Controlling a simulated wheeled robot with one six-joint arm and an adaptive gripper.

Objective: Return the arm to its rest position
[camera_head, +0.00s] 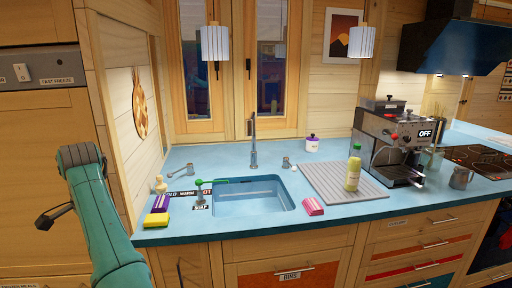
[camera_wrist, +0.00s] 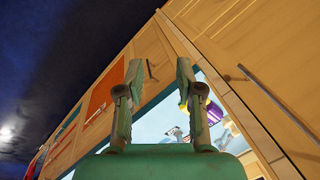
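My arm (camera_head: 97,215) is at the left of the head view, a green link bent at its top and running down out of the bottom edge. It is in front of the wooden cabinet. My gripper (camera_wrist: 158,66) shows in the wrist view with its two fingers spread apart. Nothing is held between the fingers. Cabinet fronts and part of the blue counter lie beyond them. I cannot make out the gripper in the head view.
The blue counter (camera_head: 230,226) holds a sink (camera_head: 250,195), a yellow sponge (camera_head: 156,220), a green-capped bottle (camera_head: 353,169) on a ribbed drainer (camera_head: 335,185) and a coffee machine (camera_head: 385,140). A freezer cabinet (camera_head: 40,130) stands close behind my arm at left.

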